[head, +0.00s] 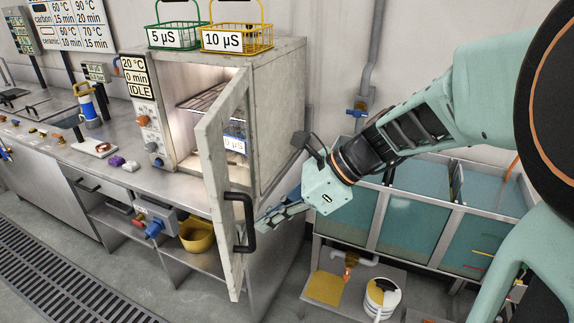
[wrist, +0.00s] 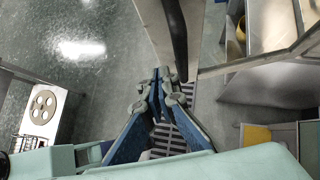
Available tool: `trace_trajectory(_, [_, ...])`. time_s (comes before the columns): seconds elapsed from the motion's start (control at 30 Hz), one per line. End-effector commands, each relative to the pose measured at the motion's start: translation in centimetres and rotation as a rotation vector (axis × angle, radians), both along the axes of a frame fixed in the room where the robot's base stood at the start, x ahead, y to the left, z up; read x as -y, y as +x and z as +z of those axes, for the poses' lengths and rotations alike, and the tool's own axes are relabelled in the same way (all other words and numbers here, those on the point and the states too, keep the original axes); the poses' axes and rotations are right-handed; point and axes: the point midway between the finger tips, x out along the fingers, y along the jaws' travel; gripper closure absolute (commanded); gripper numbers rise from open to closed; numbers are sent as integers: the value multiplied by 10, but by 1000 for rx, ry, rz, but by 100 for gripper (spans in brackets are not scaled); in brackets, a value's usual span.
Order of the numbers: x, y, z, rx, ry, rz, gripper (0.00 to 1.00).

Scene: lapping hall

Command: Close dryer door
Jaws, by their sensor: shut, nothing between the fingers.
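The dryer (head: 279,95) stands on the metal bench, its lit chamber visible. Its display panel (head: 137,77) reads 20 °C, 0 min, IDLE. The dryer door (head: 215,185) stands open, swung out toward me. A black bar handle (head: 243,222) is on the door's right-facing side. My gripper (head: 262,222) is shut and empty, just right of the handle in the head view; I cannot tell whether it touches. In the wrist view the shut fingertips (wrist: 166,77) are close below the door edge (wrist: 154,30) and the dark handle (wrist: 177,40).
A green basket (head: 172,37) and a yellow basket (head: 237,38) stand on top of the dryer. A basket labelled 0 µS (head: 234,143) shows behind the door. Water tanks (head: 408,222) stand at right. A yellow bucket (head: 196,236) is on the lower shelf. Floor in front is clear.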

Motion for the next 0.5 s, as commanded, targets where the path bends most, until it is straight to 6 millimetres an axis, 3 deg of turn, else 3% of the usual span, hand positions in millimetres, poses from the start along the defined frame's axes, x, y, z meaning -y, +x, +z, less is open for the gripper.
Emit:
trace_trajectory(0.13, [-22, 0, -23, -4, 0, 3, 100])
trace_trajectory(0.3, [-47, 2, -19, -1, 0, 2, 100])
trace_trajectory(0.5, [-58, 3, -19, 1, -1, 1, 100])
